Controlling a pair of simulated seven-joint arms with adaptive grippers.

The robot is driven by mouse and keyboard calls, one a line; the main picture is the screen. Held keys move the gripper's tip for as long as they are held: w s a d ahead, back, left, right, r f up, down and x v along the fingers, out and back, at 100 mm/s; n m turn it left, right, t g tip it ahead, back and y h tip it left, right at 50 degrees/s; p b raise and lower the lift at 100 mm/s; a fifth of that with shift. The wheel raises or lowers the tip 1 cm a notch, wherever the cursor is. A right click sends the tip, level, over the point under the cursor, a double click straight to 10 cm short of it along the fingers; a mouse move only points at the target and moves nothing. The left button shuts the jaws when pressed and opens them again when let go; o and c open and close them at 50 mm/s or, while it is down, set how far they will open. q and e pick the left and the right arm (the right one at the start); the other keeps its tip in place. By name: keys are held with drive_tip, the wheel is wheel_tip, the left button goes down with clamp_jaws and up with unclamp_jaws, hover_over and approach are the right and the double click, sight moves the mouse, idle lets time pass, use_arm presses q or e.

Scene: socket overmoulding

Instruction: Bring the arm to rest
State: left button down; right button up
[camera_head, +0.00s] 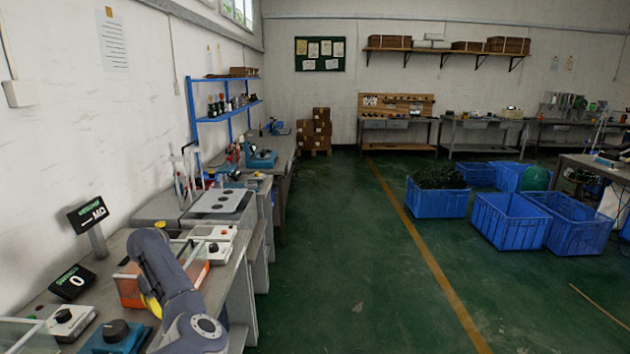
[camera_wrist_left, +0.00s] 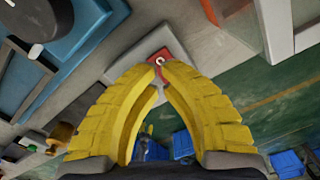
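My left arm comes into the lower left of the head view, over the workbench (camera_head: 115,275). Only a bit of the yellow of my left gripper (camera_head: 150,305) shows there, mostly hidden behind the arm. In the left wrist view, the two yellow ribbed fingers of my left gripper (camera_wrist_left: 158,76) curve in and come together at the tips. I see nothing held between them. Beyond the tips is a pale grey block with a red part (camera_wrist_left: 163,68). My right gripper is not in view.
An orange-sided box (camera_head: 130,290), a white unit with a knob (camera_head: 70,322), a blue unit with a black knob (camera_head: 115,338) and a small display (camera_head: 72,282) stand on the bench close to the arm. Blue crates (camera_head: 510,220) stand on the open green floor.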

use_arm(q)
wheel_tip(320, 180, down, 4)
drive_tip(key=shift+f, duration=0.15)
drive_tip(key=shift+r, duration=1.5)
